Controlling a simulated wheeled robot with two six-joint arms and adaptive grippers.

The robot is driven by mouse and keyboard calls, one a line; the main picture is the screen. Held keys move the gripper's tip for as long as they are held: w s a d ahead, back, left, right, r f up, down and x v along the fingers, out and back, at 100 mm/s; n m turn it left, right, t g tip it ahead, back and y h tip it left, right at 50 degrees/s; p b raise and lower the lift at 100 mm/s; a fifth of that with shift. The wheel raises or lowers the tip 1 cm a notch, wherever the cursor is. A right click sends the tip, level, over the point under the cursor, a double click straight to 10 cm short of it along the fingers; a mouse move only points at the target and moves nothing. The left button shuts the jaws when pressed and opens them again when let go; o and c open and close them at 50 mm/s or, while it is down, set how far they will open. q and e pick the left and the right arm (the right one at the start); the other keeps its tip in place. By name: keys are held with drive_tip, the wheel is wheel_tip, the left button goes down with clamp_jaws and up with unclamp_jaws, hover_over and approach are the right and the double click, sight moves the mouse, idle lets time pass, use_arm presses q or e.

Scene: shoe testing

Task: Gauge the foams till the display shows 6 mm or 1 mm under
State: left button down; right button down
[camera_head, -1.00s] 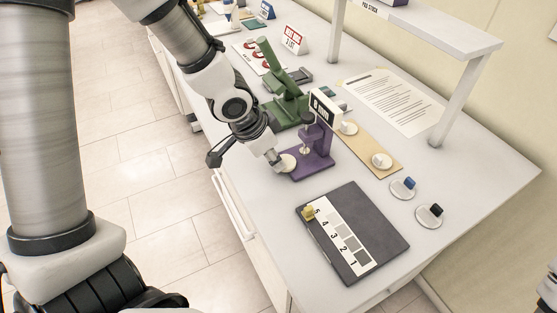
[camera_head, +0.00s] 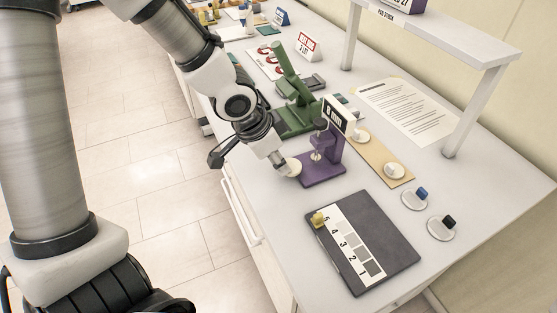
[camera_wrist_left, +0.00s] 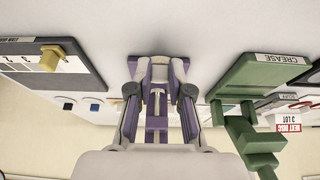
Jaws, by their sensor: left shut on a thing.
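The purple thickness gauge (camera_head: 326,163) stands on the bench, its white display (camera_head: 336,115) turned up; the reading ends in "mm", but its digit is too small to be sure of. My left gripper (camera_head: 284,167) is at the gauge's near left side, shut on a cream foam disc (camera_head: 293,167) beside the gauge's base. In the left wrist view my left gripper (camera_wrist_left: 158,72) straddles the view of the purple gauge (camera_wrist_left: 157,128); the disc is hard to make out there. Two more foam discs, one farther (camera_head: 361,135) and one nearer (camera_head: 394,171), lie on a tan board (camera_head: 376,156).
A dark board (camera_head: 395,235) with a numbered strip carries a yellow piece (camera_head: 319,219) by the 5. The green crease device (camera_head: 290,95) stands close behind the gauge. Blue-topped (camera_head: 421,193) and black-topped (camera_head: 448,221) pieces sit at right. A shelf post (camera_head: 478,110) rises behind.

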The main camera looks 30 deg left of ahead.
wheel_tip(320, 180, up, 4)
drive_tip(key=p, duration=0.4)
drive_tip(key=shift+r, duration=0.2)
drive_tip(key=shift+s, duration=0.1)
idle(0.4)
